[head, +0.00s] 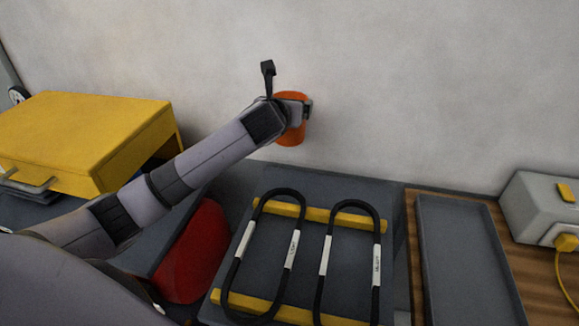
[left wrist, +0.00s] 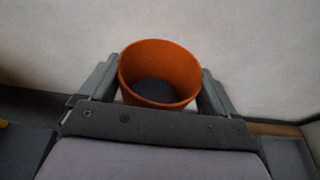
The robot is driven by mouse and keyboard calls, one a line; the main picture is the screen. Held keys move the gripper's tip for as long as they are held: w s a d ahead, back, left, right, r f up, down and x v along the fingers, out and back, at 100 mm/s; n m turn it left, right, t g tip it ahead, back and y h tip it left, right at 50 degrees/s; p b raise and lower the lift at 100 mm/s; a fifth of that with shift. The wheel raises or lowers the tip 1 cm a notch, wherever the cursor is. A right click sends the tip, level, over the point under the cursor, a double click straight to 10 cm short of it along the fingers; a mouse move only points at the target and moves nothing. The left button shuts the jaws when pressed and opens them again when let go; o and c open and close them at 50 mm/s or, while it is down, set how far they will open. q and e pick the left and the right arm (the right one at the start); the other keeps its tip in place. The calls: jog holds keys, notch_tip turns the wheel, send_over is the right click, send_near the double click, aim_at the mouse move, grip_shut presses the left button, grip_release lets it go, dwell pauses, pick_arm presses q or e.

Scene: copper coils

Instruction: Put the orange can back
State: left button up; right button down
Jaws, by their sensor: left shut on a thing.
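The orange can (head: 291,130) is in the head view, near the wall at the end of my left arm. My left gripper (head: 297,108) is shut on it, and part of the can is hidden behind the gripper. In the left wrist view the can (left wrist: 160,72) stands between the two fingers of the left gripper (left wrist: 160,85), one at each side. Its open top faces the camera and its inside looks dark at the bottom. I cannot tell whether its base touches a surface. My right gripper is not in view.
Two black loops with white labels lie on yellow bars (head: 270,307) over a dark panel. A yellow box (head: 85,135) stands at left, with a red object (head: 195,255) beside my arm. A grey tray (head: 462,262) and a grey device (head: 545,205) are at right.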

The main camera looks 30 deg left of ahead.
pick_arm(q)
notch_tip(320, 180, down, 16)
jog(key=b, duration=0.2)
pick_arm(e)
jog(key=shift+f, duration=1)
pick_arm(q)
jog(key=shift+f, duration=0.1)
jog(key=o, duration=1.5)
jog(key=shift+o, duration=0.2)
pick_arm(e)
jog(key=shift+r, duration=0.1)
